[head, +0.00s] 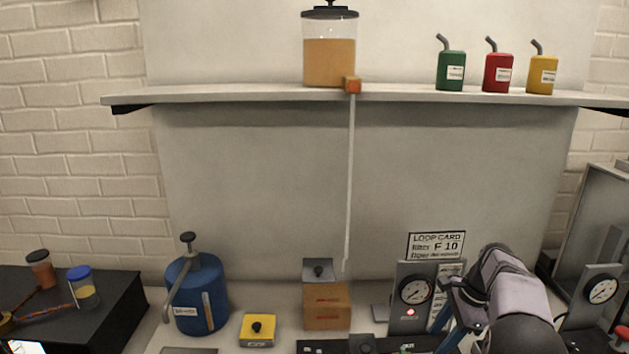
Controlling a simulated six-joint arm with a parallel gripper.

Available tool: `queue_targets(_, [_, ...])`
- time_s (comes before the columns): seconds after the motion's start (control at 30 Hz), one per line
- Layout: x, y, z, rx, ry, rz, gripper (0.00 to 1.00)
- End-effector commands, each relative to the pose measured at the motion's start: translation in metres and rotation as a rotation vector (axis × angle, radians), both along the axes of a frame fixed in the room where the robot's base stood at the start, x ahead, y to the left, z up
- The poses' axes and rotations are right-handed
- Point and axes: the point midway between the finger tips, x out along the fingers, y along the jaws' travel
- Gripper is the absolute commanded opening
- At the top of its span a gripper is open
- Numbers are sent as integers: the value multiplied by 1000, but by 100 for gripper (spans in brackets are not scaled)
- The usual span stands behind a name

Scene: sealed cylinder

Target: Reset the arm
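My arm, in grey and black links, rises from the bottom right in the head view and bends over to the left. My gripper (447,326) is at its end, low over the bench, with blue finger-like parts pointing down and left. It is in front of or beside the right edge of a grey panel with a gauge (409,292) and a small red light. Whether the fingers are apart or closed, and whether anything is between them, I cannot tell.
A blue canister (190,300), a yellow button box (257,329) and a box of amber liquid (327,307) stand left of my gripper. A second gauge (600,290) stands right. A shelf (230,96) holds an amber tank (330,62) and several coloured bottles.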

Motion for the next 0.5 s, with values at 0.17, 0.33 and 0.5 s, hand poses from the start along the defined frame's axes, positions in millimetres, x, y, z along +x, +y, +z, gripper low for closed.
queue_targets(0.17, [-37, 49, 8, -84, -30, 300, 43])
queue_targets(0.33, [-83, 88, 8, -153, -54, 594, 43])
queue_targets(0.5, [-140, 121, 2, -213, -78, 902, 43])
